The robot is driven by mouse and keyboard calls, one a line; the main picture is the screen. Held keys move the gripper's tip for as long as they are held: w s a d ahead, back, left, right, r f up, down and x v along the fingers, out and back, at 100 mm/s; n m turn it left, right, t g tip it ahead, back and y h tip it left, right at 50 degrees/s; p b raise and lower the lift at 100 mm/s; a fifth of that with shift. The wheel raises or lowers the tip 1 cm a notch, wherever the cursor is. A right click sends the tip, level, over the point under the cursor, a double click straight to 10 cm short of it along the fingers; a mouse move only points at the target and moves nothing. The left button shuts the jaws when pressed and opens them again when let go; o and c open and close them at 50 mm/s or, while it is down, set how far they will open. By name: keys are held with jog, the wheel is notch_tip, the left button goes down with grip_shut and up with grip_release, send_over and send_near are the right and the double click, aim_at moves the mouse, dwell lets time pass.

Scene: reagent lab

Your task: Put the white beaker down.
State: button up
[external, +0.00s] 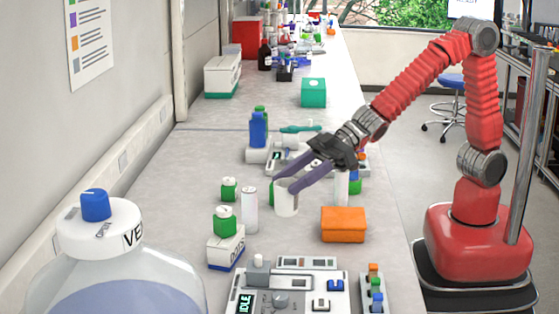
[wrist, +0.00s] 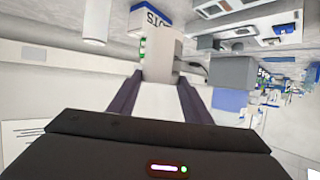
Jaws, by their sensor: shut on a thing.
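The white beaker (external: 288,203) is upright on the bench's middle stretch in the external view, just right of a tall white can. My gripper (external: 285,184) reaches in from the upper right, its two purple-grey fingers shut around the beaker's upper part. In the wrist view the pale beaker (wrist: 161,56) sits between the tips of my dark fingers (wrist: 160,82). I cannot tell whether its base touches the bench or hangs just above it.
Near the beaker are the white can (external: 250,210), green bottles (external: 224,220) with white caps and an orange box (external: 344,224). A console (external: 290,292) lies in front. A blue bottle (external: 258,130) stands behind. Some bench (external: 200,165) at left is clear.

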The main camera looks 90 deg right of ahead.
jog(key=shift+w+r, duration=0.35)
jog(key=shift+w, duration=0.3)
jog(key=w+d+r+n+g+y, duration=0.1)
jog(key=w+d+n, duration=0.15)
jog(key=w, duration=0.55)
jog(key=w+d+r+n+g+y, duration=0.15)
jog(key=w+d, duration=0.25)
jog(key=w, duration=0.4)
jog(key=w+d+f+y, duration=0.1)
jog(key=w+d+f, duration=0.2)
jog(key=d, duration=0.3)
jog(key=shift+g, duration=0.45)
jog(key=shift+f, duration=0.1)
notch_tip(320, 180, down, 6)
jog(key=shift+f, duration=0.1)
jog(key=shift+f, duration=1.9)
